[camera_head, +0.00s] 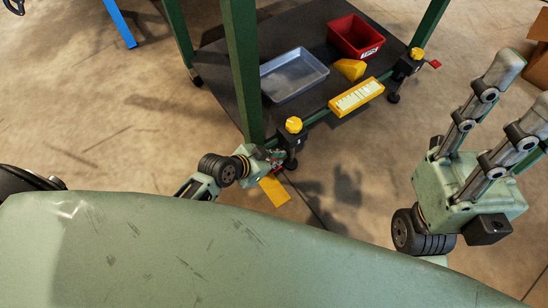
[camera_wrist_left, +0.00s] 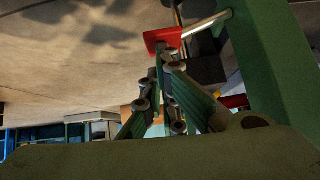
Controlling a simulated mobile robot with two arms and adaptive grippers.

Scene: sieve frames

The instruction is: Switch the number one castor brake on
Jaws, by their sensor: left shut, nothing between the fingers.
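My left gripper (camera_head: 276,158) is shut and empty beside the near-left leg of the green trolley (camera_head: 244,70), at the castor below a yellow knob (camera_head: 293,125). In the left wrist view its closed fingers (camera_wrist_left: 162,68) point at a red brake pedal (camera_wrist_left: 163,38) on a metal rod. The fingertips overlap the pedal's lower edge there; I cannot tell whether they touch. In the head view the gripper mostly hides this pedal. Another castor has a yellow knob (camera_head: 416,53) and a red pedal (camera_head: 435,64). My right gripper (camera_head: 518,98) is raised at the right, fingers apart. The castor numbers are not readable.
The trolley's dark lower shelf (camera_head: 245,50) holds a metal tray (camera_head: 293,74), a red bin (camera_head: 355,37) and a yellow wedge (camera_head: 349,69). A yellow label plate (camera_head: 356,96) is on its front rail. A yellow patch (camera_head: 274,190) lies below my left gripper. Surrounding floor is mostly clear.

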